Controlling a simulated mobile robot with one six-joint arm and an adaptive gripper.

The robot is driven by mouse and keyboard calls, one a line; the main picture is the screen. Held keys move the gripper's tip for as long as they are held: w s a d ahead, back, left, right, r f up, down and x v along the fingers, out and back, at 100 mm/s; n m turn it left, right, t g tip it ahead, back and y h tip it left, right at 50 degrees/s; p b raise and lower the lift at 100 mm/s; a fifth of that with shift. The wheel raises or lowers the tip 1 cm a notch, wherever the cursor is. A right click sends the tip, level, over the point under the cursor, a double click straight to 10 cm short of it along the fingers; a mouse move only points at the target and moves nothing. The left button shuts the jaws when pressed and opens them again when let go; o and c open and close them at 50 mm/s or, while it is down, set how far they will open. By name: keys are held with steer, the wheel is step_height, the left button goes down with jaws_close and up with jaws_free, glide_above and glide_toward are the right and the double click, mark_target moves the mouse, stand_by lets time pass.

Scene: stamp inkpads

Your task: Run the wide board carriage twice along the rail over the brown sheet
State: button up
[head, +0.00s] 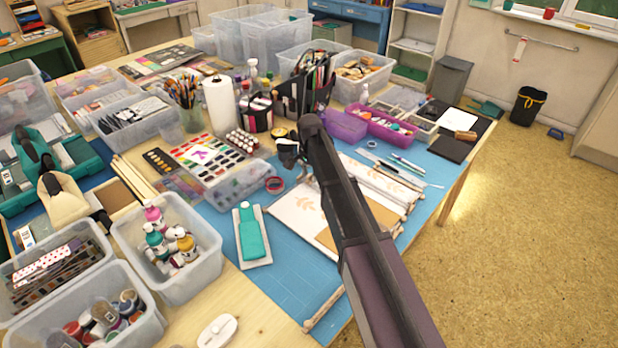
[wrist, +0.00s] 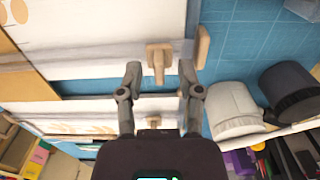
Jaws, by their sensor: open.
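The brown sheet (head: 376,214) lies on the blue mat beside white paper with pale leaf prints; a tan area that looks like it is at the left edge of the wrist view (wrist: 22,86). Pale board-like strips cross the wrist view, and a wooden T-shaped handle (wrist: 158,62) stands at the end of the upper one. I cannot tell for sure which strip is the wide board carriage or the rail. My gripper (wrist: 159,72) is open, its fingertips apart on either side of the handle. In the head view my arm hides much of the work area.
A wooden end block (wrist: 202,46) stands close right of my right finger. White and dark rounded objects (wrist: 236,108) are farther right. In the head view, a teal stamp-like object on a white tray (head: 252,236) and a paint set (head: 203,156) lie left.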

stand_by(0.3)
jaws_close()
steer(key=shift+a, duration=0.1)
